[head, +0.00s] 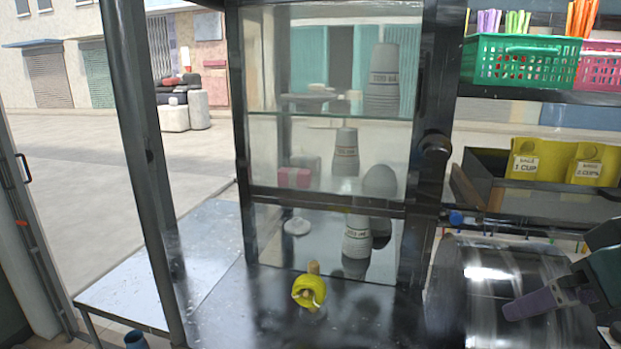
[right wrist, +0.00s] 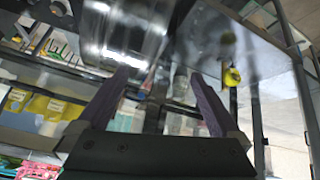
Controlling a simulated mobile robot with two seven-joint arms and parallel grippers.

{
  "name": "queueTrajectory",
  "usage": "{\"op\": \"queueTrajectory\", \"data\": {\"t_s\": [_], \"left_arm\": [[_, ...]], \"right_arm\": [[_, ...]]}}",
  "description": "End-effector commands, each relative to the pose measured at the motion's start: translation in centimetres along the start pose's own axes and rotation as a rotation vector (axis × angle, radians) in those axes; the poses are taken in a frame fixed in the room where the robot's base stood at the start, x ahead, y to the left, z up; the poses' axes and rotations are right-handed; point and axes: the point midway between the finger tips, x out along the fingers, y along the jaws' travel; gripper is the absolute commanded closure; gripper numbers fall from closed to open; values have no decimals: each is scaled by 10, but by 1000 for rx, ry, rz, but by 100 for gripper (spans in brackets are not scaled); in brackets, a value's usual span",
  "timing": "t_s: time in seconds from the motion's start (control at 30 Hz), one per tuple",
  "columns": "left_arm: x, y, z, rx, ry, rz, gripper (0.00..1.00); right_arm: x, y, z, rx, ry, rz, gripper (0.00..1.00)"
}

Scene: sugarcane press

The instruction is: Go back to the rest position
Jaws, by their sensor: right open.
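My right gripper (head: 555,310) is at the lower right edge of the head view, in front of a shiny metal drum (head: 500,285). One purple finger shows clearly there; the other is mostly cut off or hidden. In the right wrist view the two purple fingers of my right gripper (right wrist: 160,75) stand wide apart with nothing held between them. My left gripper is not in view.
A yellow roll-like object (head: 309,291) sits on the dark metal counter (head: 230,318); it also shows in the right wrist view (right wrist: 232,77). A glass cabinet (head: 330,110) holds stacked cups. Yellow containers (head: 540,162) and a green basket (head: 520,62) are at right.

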Motion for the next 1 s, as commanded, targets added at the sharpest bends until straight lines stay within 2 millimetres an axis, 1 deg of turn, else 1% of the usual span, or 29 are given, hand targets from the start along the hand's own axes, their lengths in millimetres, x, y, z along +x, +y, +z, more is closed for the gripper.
{"op": "queueTrajectory", "data": {"t_s": [0.03, 0.1, 0.2, 0.3, 0.5, 0.53, 0.6, 0.77, 0.87, 0.97, 1.0], "left_arm": [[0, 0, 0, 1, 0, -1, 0], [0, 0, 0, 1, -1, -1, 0], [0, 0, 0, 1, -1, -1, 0], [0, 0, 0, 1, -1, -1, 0], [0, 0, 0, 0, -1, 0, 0], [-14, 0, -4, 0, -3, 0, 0], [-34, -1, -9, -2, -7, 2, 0], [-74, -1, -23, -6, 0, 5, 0], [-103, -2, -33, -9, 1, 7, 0], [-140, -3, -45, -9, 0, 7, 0], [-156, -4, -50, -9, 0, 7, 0]], "right_arm": [[-3, -16, 34, -30, -48, -22, 0], [-11, -34, 71, -61, -101, -50, 0], [-26, -54, 112, -91, -162, -85, 0], [-43, -68, 146, -109, -214, -117, 0], [-81, -91, 198, -123, -306, -178, 0], [-93, -89, 189, -124, -304, -176, 0], [-108, -85, 174, -124, -300, -174, 0], [-140, -80, 150, -124, -300, -173, 0], [-165, -75, 132, -124, -300, -173, 0], [-197, -70, 109, -124, -300, -173, 0], [-210, -68, 100, -124, -300, -173, 0]]}}
